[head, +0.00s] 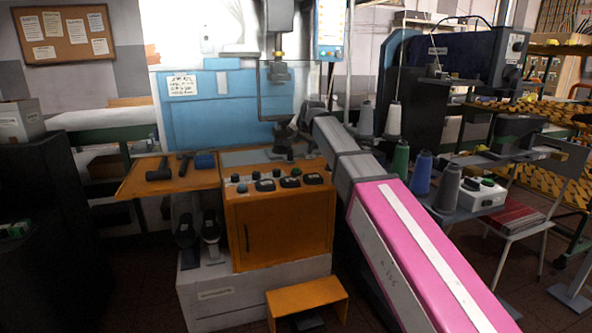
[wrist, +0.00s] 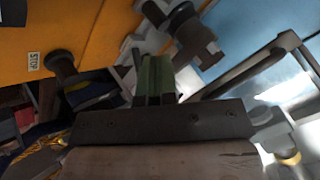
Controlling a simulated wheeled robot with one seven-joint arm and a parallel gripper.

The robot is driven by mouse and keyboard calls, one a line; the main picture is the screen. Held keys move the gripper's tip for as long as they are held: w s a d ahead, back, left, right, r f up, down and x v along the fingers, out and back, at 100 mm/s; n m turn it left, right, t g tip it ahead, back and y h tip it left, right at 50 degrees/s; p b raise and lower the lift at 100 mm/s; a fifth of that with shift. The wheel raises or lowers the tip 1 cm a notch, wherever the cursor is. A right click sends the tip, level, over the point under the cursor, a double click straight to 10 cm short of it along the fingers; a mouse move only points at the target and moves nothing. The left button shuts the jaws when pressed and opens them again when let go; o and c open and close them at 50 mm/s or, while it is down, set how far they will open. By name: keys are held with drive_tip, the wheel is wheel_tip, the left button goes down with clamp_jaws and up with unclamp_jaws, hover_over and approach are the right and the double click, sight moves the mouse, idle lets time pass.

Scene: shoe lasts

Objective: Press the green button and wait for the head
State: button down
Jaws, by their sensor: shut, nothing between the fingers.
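My gripper (head: 290,128) is at the end of my pink and grey arm, beside the machine's work area and above the orange control cabinet. In the wrist view its fingers (wrist: 155,80) are together and look greenish, with nothing held. The cabinet (head: 278,235) has a sloped top with several small buttons and dark knobs. The machine's head (head: 278,70) hangs above the work area. In the wrist view a dark round knob (wrist: 62,65) stands on an orange surface left of the fingers.
An orange side shelf (head: 140,185) holds dark hammer-like tools. A low orange stool (head: 307,295) stands before the cabinet. A dark cabinet (head: 45,220) is at left.

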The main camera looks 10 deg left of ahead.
sight(298, 168)
drive_tip(key=shift+f, duration=4.25)
drive_tip(key=shift+f, duration=0.1)
drive_tip(key=shift+f, duration=0.3)
drive_tip(key=shift+f, duration=0.5)
drive_tip(key=shift+r, duration=0.9)
drive_tip(key=shift+r, duration=2.55)
